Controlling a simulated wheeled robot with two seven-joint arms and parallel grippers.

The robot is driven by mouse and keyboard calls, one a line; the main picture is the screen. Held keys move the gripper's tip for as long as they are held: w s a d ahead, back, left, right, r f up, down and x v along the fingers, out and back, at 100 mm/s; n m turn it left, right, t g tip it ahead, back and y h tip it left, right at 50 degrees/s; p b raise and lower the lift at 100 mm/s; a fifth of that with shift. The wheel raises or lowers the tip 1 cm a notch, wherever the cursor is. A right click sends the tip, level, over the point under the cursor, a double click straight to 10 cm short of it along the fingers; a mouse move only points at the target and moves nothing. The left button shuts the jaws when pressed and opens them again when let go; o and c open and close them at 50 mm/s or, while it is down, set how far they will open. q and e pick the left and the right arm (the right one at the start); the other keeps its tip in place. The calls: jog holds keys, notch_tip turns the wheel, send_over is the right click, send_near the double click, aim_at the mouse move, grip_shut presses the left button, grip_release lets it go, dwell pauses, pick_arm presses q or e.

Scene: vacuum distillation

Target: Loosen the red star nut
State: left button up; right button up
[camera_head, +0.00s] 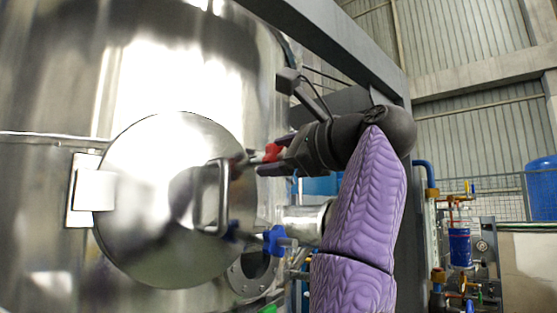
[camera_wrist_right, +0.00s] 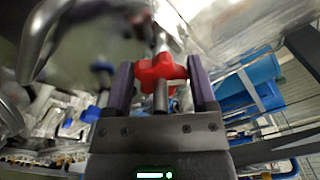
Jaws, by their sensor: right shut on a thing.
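The red star nut (camera_head: 272,152) is at the upper right edge of the round steel hatch (camera_head: 150,190) on the tank. My right gripper (camera_head: 268,160) is shut on the red star nut. In the right wrist view the red star nut (camera_wrist_right: 161,69) sits between the two fingers of the right gripper (camera_wrist_right: 160,85), with a metal rod in line with it. A blue star nut (camera_head: 275,240) is lower on the hatch's right edge; the right wrist view also shows a blue nut (camera_wrist_right: 91,114). My left gripper is not in view.
The hatch has a bar handle (camera_head: 223,195) close to the left of my right gripper, and a hinge plate (camera_head: 92,190) on its left. A grey beam (camera_head: 330,35) runs above my right arm. Pipes and a blue vessel (camera_head: 460,247) stand at the right.

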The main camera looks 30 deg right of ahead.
jog(key=n, duration=0.4)
jog(key=shift+f+n+b, duration=0.15)
jog(key=shift+n+b, duration=0.15)
jog(key=shift+b, duration=0.1)
jog(key=n, duration=0.4)
jog(key=shift+f+n, duration=0.15)
jog(key=shift+n, duration=0.15)
jog(key=n, duration=0.4)
jog(key=shift+f+n+b, duration=0.1)
jog(key=shift+n+b, duration=0.2)
jog(key=shift+b, duration=0.05)
jog(key=n, duration=0.4)
jog(key=shift+w+f, duration=0.1)
jog(key=n, duration=0.4)
jog(key=shift+d+f+p, duration=0.1)
jog(key=shift+p, duration=0.2)
jog(key=n+p, duration=0.1)
jog(key=n, duration=0.3)
jog(key=shift+d+n, duration=0.1)
jog(key=shift+n, duration=0.2)
jog(key=n+p, duration=0.2)
jog(key=n, duration=0.4)
jog(key=shift+d, duration=0.1)
jog(key=shift+n+p, duration=0.35)
jog(key=shift+n, duration=1.55)
